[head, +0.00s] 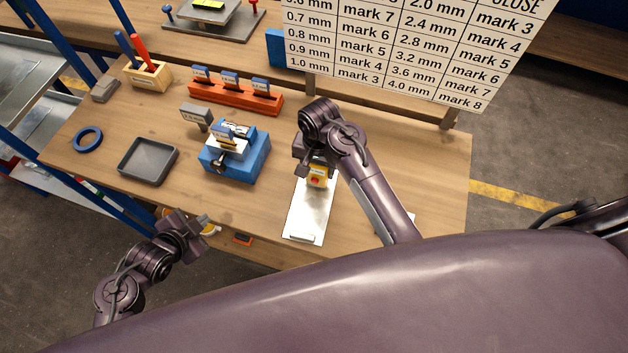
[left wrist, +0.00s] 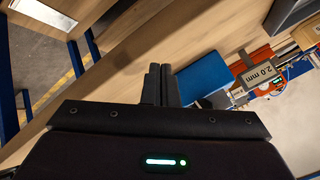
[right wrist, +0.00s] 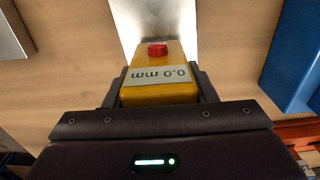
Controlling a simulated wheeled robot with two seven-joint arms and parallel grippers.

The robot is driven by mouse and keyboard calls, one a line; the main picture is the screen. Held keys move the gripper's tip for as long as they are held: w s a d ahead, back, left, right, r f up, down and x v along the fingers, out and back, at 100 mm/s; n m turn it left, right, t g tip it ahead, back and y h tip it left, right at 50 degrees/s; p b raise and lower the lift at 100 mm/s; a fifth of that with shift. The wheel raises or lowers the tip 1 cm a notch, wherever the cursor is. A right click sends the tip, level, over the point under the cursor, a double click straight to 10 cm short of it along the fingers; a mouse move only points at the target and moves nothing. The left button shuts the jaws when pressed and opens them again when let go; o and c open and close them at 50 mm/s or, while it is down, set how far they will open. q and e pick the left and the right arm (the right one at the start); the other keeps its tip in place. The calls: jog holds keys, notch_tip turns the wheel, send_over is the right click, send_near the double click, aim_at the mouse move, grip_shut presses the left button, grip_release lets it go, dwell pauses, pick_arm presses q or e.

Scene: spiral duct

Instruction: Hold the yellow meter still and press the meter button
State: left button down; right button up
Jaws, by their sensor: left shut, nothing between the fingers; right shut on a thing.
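The yellow meter (head: 318,174) sits over the top end of a shiny metal sheet on the bench. In the right wrist view the meter (right wrist: 160,92) shows a label reading 0.0 mm and its red meter button (right wrist: 157,49). My right gripper (right wrist: 161,84) is shut on the meter, one finger on each side; the button is uncovered. In the head view my right gripper (head: 314,168) partly hides the meter. My left gripper (head: 205,219) is shut and empty at the bench's front edge, well left of the meter. Its closed fingers show in the left wrist view (left wrist: 160,84).
The metal sheet (head: 308,212) lies near the front edge. A blue block fixture (head: 235,160), a grey tray (head: 148,160), a grey 2.0 mm tag (head: 195,115) and an orange rack (head: 235,98) stand to the left. A sign board (head: 405,50) rises behind. Bench between tray and sheet is partly clear.

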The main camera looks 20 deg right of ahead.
aim_at(295, 234)
pick_arm(q)
jog(key=s+d+g+h, duration=0.1)
jog(key=s+d, duration=0.1)
jog(key=d, duration=0.4)
jog(key=s+d+r+n+g+h, duration=0.1)
jog(key=s+d+h, duration=0.1)
jog(key=d, duration=0.5)
jog(key=s+d+h, duration=0.2)
jog(key=s+d, duration=0.1)
jog(key=d, duration=0.4)
jog(key=shift+s+r+n+g, duration=0.2)
jog(key=shift+s+n+g, duration=0.15)
jog(key=shift+n+g, duration=0.05)
jog(key=shift+s+d, duration=0.35)
jog(key=shift+d, duration=0.05)
jog(key=shift+w, duration=0.1)
jog(key=shift+w+d, duration=0.85)
jog(key=shift+w, duration=0.35)
jog(key=shift+w+d, duration=0.8)
jog(key=shift+w, duration=0.4)
jog(key=shift+w+d, duration=0.85)
jog(key=shift+w, duration=0.35)
jog(key=shift+w+d, duration=0.25)
jog(key=shift+w, duration=0.05)
